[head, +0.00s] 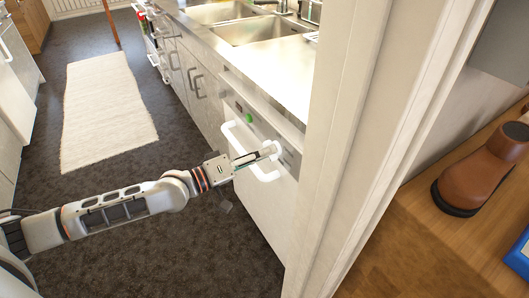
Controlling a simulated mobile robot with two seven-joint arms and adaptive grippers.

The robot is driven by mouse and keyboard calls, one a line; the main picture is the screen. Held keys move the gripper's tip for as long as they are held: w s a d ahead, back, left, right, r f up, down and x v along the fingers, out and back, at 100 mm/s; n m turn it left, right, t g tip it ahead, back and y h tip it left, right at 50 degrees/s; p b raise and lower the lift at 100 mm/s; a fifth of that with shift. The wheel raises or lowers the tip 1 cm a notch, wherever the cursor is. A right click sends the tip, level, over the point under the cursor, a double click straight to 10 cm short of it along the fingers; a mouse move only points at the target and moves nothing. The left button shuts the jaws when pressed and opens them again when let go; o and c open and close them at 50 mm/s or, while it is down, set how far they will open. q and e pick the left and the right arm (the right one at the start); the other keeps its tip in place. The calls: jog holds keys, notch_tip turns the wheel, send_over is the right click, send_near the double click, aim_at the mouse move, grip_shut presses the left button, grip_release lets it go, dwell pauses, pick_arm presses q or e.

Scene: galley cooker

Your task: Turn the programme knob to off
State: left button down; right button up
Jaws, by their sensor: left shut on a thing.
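A white front-panel appliance (256,212) stands under the counter, with a grey control strip along its top edge. A green round spot (248,117) shows on that strip. A white bar handle (229,134) curves out in front of the strip. My left gripper (273,150) reaches over the handle to the right part of the strip. It is shut on the programme knob, which its fingertips mostly hide. The knob's pointer and markings cannot be made out. My right gripper is not in view.
A pale door frame (347,120) stands close to the right of the gripper. The steel counter (281,78) with sinks is above the appliance. A brown boot (483,174) rests on a wooden surface at right. The dark floor (180,128) and cream rug (105,112) are clear.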

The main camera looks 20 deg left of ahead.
pick_arm(q)
jog(key=n, duration=0.6)
jog(key=n+b, duration=0.1)
jog(key=n, duration=0.5)
jog(key=shift+n, duration=0.4)
jog(key=shift+n+b, duration=0.3)
jog(key=shift+n, duration=1.5)
jog(key=n, duration=0.4)
jog(key=shift+n, duration=0.3)
jog(key=n, duration=0.2)
jog(key=shift+n, duration=1.1)
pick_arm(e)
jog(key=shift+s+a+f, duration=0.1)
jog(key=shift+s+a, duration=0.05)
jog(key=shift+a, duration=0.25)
